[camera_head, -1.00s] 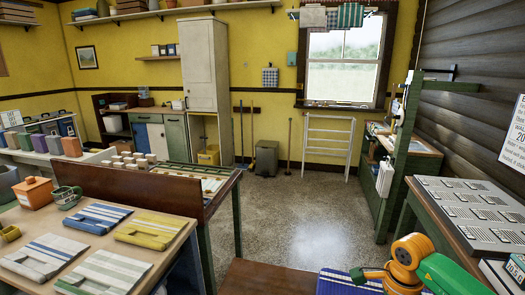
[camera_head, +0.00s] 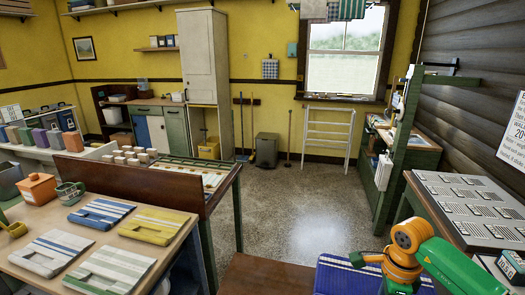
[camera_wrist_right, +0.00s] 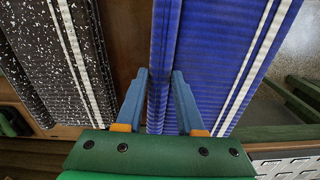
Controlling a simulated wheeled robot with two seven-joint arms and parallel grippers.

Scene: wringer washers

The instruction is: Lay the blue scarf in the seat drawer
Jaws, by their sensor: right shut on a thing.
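The blue scarf (camera_head: 343,278), blue with white stripes, is at the bottom of the head view, right of a brown wooden surface (camera_head: 255,274). In the right wrist view the blue scarf (camera_wrist_right: 215,55) fills the middle and right. My right gripper (camera_wrist_right: 160,78) is shut on a fold of it; its blue fingers stand on either side of the fold. In the head view my right gripper (camera_head: 362,260) is at the scarf, largely hidden by its orange wrist. I cannot make out the seat drawer. My left gripper is not clearly visible.
A black speckled cloth with white stripes (camera_wrist_right: 65,60) lies left of the scarf in the right wrist view. A table with folded striped cloths (camera_head: 152,226) stands at left. A green bench with grey panels (camera_head: 470,205) stands at right. The speckled floor (camera_head: 300,210) is clear.

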